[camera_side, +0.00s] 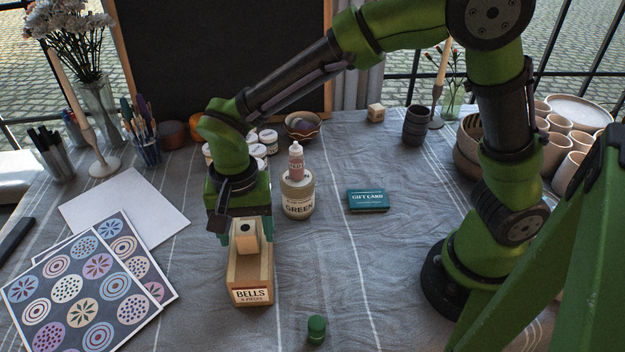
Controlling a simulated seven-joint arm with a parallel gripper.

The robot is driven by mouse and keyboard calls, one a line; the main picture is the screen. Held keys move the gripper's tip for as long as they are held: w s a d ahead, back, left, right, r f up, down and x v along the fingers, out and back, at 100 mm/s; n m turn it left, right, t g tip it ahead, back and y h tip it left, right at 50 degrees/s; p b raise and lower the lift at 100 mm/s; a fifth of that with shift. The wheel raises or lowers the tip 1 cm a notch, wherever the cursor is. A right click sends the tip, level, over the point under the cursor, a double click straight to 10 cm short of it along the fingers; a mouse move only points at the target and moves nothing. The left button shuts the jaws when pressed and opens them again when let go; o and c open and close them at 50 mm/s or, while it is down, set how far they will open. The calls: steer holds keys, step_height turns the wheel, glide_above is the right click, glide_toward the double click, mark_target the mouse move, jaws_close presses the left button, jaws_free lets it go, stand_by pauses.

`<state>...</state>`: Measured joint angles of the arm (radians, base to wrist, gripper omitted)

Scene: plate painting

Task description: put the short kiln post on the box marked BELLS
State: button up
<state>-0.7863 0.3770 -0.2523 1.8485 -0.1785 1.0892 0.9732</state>
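A cream kiln post (247,242) with a dark hole shows beneath my gripper, over the back part of the wooden box marked BELLS (251,296). It appears to rest on the box, but its lower contact is hard to make out. My gripper (246,236) points down with one teal finger on each side of the post. The fingers look spread wider than the post, with dark gaps beside it. The body of the gripper hides the area behind the post. Another small cream block (376,113) sits far back, right of centre.
A jar marked GREEN (298,200) with a small bottle (296,160) on top stands close right of my gripper. A green-capped item (316,329) is in front. Patterned sheets (85,285) lie left.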

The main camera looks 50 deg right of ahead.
mark_target(245, 228)
step_height(245, 228, up, 12)
steer(key=s+d+r+n+t+y, duration=0.1)
steer(key=s+d+n+t, duration=0.1)
steer(key=s+d, duration=0.3)
steer(key=s+d+r+n+t+y, duration=0.1)
steer(key=s+d+n+t, duration=0.2)
steer(key=d, duration=1)
steer(key=shift+s+d+r+t, duration=0.15)
steer(key=shift+s+d+t, duration=0.15)
steer(key=shift+s+t, duration=0.75)
steer(key=shift+o, duration=0.2)
